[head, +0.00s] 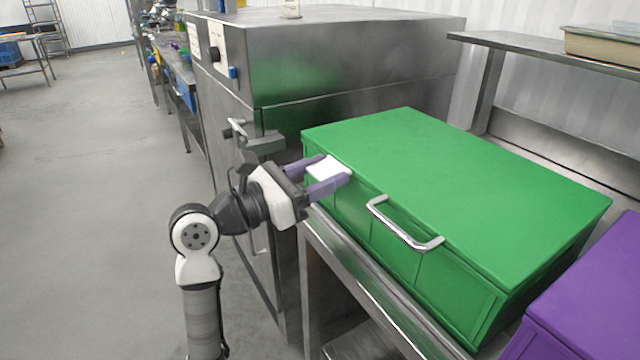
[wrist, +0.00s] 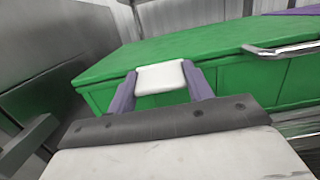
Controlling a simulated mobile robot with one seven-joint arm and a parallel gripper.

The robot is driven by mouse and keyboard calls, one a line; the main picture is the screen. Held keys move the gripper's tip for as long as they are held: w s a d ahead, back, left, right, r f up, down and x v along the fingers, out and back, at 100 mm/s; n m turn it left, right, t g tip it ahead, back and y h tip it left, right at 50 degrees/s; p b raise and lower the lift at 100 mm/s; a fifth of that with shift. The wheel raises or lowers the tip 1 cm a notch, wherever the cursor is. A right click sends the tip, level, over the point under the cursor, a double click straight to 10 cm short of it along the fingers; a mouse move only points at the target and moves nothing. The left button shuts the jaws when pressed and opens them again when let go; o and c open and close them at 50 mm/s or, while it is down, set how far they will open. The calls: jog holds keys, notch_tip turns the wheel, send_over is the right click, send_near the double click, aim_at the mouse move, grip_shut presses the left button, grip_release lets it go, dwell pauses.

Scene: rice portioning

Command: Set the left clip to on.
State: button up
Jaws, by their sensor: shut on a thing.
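The left clip (head: 328,169) is a small white block at the left end of the front of a green lidded box (head: 430,170). It lies at the lid's front edge. My gripper (head: 327,176) reaches it from the left with its two purple fingers on either side, shut on the clip. In the wrist view the clip (wrist: 160,78) shows as a white rounded plate between the fingertips, in front of the green box (wrist: 220,55). Its underside and the clip's fastening are hidden, so I cannot tell how it is set. No other clip is visible.
A steel cabinet (head: 330,55) stands close behind and left. A purple box (head: 595,300) is at the right. The floor at left is free.

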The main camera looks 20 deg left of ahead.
jog(key=t+h+b, duration=0.1)
jog(key=t+b, duration=0.1)
jog(key=b, duration=0.2)
jog(key=f+t+h+b, duration=0.1)
jog(key=t+h+b, duration=0.1)
jog(key=b, duration=0.2)
jog(key=f+t+h+b, duration=0.1)
jog(key=t+b, duration=0.1)
jog(key=b, duration=0.3)
jog(key=shift+w+d+f+h, duration=0.15)
jog(key=shift+w+d+h, duration=0.15)
jog(key=shift+w, duration=0.1)
jog(key=o, duration=1)
